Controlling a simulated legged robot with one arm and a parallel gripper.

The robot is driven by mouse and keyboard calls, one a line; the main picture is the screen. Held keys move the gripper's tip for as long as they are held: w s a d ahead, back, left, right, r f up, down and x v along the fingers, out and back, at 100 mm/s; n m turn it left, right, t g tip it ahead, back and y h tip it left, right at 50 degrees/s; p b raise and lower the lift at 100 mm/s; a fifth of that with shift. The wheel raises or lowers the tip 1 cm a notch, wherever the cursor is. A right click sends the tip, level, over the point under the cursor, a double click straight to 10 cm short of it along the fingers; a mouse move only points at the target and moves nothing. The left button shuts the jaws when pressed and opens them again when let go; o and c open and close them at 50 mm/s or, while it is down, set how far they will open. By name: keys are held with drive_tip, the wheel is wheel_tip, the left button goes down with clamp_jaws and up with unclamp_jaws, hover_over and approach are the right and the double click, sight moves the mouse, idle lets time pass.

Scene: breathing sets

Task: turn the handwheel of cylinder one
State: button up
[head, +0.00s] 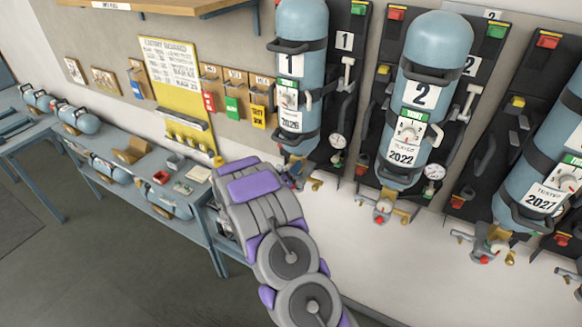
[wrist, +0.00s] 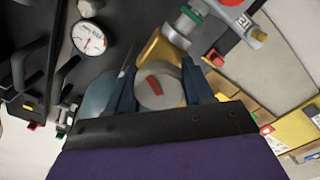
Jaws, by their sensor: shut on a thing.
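Cylinder one (head: 302,45) is a light blue cylinder labelled 1, strapped upside down to a black backboard, with its brass valve at its lower end. The valve is mostly hidden behind my gripper in the head view. My gripper (head: 291,172) reaches up to it from below. In the wrist view, my gripper (wrist: 160,85) has its two dark fingers on either side of the round grey handwheel (wrist: 158,90), which has a red mark on its face. The fingers close on the handwheel's rim. The brass valve body (wrist: 160,48) shows behind it.
A pressure gauge (wrist: 89,38) and hose fitting (wrist: 186,22) are close to the fingers in the wrist view. Cylinder two (head: 437,60) hangs to the right, and another cylinder (head: 550,165) beyond it. A bench (head: 190,228) with small items stands to the left.

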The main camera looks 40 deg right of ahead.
drive_tip(key=shift+r, duration=0.1)
idle(0.3)
drive_tip(key=o, duration=1)
drive_tip(key=shift+o, duration=0.2)
drive_tip(key=b+v, duration=0.3)
drive_tip(key=v, duration=1.4)
drive_tip(key=shift+a, duration=0.3)
idle(0.8)
